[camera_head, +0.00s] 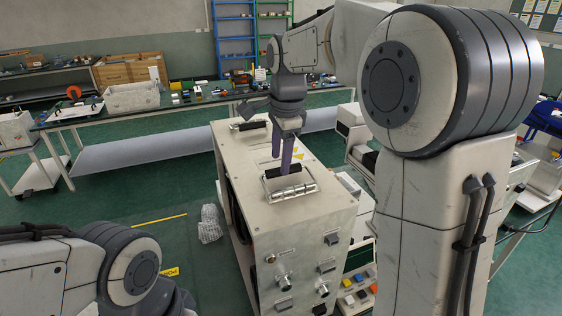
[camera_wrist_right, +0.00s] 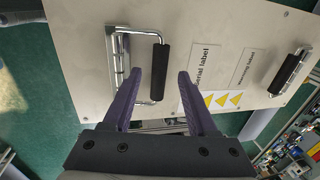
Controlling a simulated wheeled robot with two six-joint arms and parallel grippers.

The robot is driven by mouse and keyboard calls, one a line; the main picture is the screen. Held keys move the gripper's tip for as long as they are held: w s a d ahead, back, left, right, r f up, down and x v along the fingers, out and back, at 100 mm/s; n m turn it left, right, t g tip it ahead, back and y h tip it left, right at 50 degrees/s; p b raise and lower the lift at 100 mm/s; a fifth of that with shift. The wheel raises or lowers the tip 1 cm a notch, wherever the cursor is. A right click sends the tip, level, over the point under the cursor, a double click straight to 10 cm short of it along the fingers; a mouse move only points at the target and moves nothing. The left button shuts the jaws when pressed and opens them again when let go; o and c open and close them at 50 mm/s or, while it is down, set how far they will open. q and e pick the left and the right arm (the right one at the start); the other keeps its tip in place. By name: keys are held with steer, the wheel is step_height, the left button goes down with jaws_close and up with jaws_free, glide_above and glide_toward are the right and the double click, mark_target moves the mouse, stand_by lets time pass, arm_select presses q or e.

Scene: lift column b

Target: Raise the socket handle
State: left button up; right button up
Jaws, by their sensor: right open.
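A pale metal box (camera_head: 310,215) stands in front of me. Its near socket handle (camera_head: 282,171) has a black grip and a chrome bracket on the top face. My right gripper (camera_head: 282,166) points down at this handle, with its purple fingers open. In the right wrist view, the black grip (camera_wrist_right: 160,72) shows between the open fingertips (camera_wrist_right: 160,74), with a gap on both sides. The chrome bracket (camera_wrist_right: 117,65) lies left of the grip. I cannot tell the exact height between fingertips and grip. My left gripper is out of view; only its arm shows at lower left.
A second black-gripped handle (camera_wrist_right: 290,71) sits at the box's far end, past printed labels and yellow warning triangles (camera_wrist_right: 221,100). Knobs and connectors (camera_head: 281,281) stick out of the front face. A long workbench (camera_head: 190,102) stands behind. Green floor is open on the left.

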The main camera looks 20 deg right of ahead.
steer(key=shift+w+f, duration=0.15)
steer(key=shift+f, duration=0.55)
steer(key=shift+w+f, duration=0.1)
steer(key=shift+f, duration=0.55)
jaws_close()
stand_by(0.4)
